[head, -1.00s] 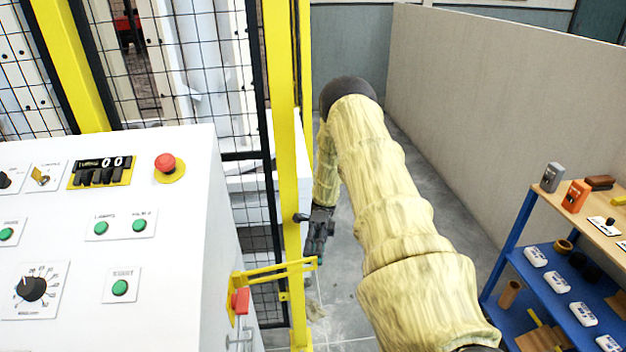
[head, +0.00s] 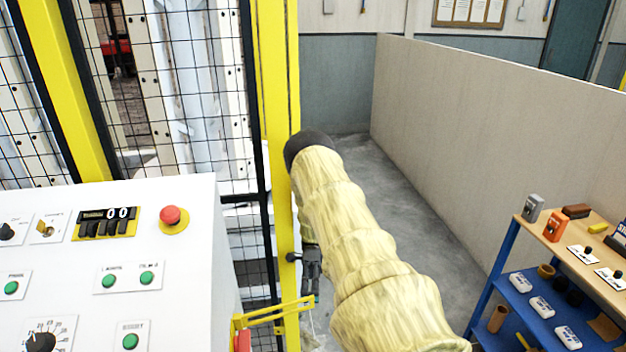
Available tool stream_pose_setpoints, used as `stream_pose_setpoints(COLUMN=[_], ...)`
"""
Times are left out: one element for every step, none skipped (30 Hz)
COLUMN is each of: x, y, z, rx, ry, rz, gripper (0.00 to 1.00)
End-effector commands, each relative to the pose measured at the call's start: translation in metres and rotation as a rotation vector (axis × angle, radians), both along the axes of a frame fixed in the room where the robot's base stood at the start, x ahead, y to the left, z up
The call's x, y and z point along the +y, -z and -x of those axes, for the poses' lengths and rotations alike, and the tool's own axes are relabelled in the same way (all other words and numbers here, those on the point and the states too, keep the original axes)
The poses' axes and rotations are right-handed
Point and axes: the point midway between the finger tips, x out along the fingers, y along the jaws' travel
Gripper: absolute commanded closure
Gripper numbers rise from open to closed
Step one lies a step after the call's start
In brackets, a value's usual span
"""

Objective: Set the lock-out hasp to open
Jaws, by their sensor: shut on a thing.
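The lock-out hasp appears to be the yellow barred bracket (head: 272,313) reaching right from the side of the white control cabinet, across the yellow post. A red block (head: 242,341) sits below its left end, cut by the bottom edge. My gripper (head: 311,291), dark and pointing down, is right of the post with its fingertips at the bracket's free right end. It is shut on this end, though the contact itself is small and partly unclear. My pale yellow sleeved arm hides the space to the right.
The white cabinet (head: 190,262) bears green buttons, a dial and a red emergency stop (head: 170,215). A mesh fence (head: 210,110) and yellow post (head: 279,120) stand behind. A blue shelf (head: 507,257) with boxes is at right, before a beige partition (head: 480,140).

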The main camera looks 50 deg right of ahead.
Motion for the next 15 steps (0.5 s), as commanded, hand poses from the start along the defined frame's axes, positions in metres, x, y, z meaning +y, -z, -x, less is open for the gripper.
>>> stream_pose_setpoints(x=[0.0009, 0.0005, 0.0, -0.0005, -0.0009, -0.0015, -0.0019, -0.0023, -0.0029, -0.0034, -0.004, -0.0049, -0.0056, -0.0063, -0.0073], y=[-0.0009, -0.0009, -0.0008, -0.0008, -0.0008, -0.0008, -0.0007, -0.0007, -0.0007, -0.0005, -0.0003, 0.0, 0.0003, 0.0007, 0.0012], z=[-0.0029, -0.003, -0.0031, -0.0031, -0.0032, -0.0031, -0.0032, -0.0031, -0.0031, -0.0028, -0.0023, -0.0016, -0.0009, -0.0005, 0.0], rx=[-0.005, -0.004, -0.005, -0.005, -0.005, -0.005, -0.005, -0.006, -0.006, -0.006, -0.005, -0.004, -0.004, -0.004, -0.004], ry=[0.0, 0.0, 0.001, 0.001, 0.001, 0.001, 0.002, 0.002, 0.002, 0.003, 0.003, 0.004, 0.004, 0.005, 0.005], rz=[-0.003, -0.004, -0.005, -0.005, -0.006, -0.006, -0.006, -0.008, -0.008, -0.008, -0.008, -0.008, -0.008, -0.009, -0.009], gripper=[1.0, 1.0, 1.0, 1.0, 1.0, 1.0, 1.0, 0.81, 0.73, 0.68, 0.62, 0.6, 0.6, 0.6, 0.6])
